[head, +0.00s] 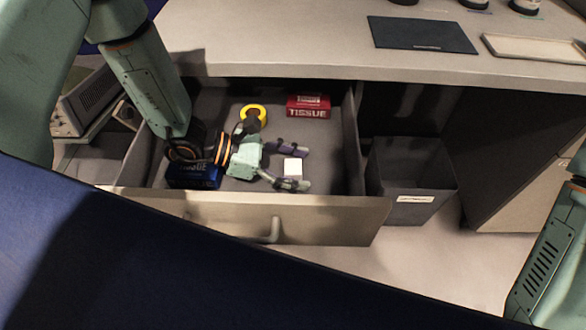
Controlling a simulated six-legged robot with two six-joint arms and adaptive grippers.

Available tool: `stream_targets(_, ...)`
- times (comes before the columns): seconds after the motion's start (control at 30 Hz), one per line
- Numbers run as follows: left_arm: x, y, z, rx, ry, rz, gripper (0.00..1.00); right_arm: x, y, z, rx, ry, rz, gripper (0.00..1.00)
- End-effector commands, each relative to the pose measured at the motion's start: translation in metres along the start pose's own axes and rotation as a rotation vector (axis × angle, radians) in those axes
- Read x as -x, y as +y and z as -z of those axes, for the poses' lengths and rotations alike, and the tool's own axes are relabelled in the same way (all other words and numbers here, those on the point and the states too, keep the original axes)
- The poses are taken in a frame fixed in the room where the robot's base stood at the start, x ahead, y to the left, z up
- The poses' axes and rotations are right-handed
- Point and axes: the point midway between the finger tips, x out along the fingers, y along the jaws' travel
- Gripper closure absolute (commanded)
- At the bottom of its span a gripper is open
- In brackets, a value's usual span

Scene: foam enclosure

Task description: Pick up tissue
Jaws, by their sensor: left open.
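A red tissue pack (308,112) with white "TISSUE" lettering lies at the back right of the open drawer (330,208). A blue pack (193,183) with partly covered lettering lies at the drawer's left, under my left arm. My left gripper (306,169) is inside the drawer, open, its fingers pointing right. A small white block-like item (293,167) shows between the fingers; I cannot tell whether they touch it. The red pack is behind the gripper, apart from it. Only a link of my right arm shows at the lower right; its gripper is out of view.
A yellow ring-shaped item (253,111), perhaps a tape roll, lies behind my left wrist. The desktop (300,45) overhangs the drawer's back and holds a dark mat (422,34) and a pale tray (535,47). A grey bin (408,175) stands right of the drawer.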

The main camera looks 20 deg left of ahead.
Motion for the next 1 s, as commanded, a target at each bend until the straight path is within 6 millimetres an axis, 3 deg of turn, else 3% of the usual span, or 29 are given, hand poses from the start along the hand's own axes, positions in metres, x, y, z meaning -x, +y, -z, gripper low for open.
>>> stream_targets(0.13, 0.0003, 0.0001, -0.0003, 0.000, 0.000, 0.000, 0.32, 0.0003, 0.0000, -0.0001, 0.000, 0.000, 0.000, 0.60)
stream_targets(0.6, 0.0004, 0.0001, -0.0004, 0.000, 0.000, 0.000, 0.71, 0.0003, 0.0000, -0.0001, 0.000, 0.000, 0.000, 0.60)
stream_targets(0.87, 0.0005, 0.0001, -0.0006, 0.000, 0.000, 0.000, 0.71, 0.0004, 0.0000, -0.0001, 0.000, 0.000, 0.000, 0.60)
stream_targets(1.0, 0.0041, 0.0007, -0.0099, -0.001, -0.002, -0.001, 0.71, 0.0037, 0.0000, -0.0001, 0.000, 0.000, 0.000, 0.60)
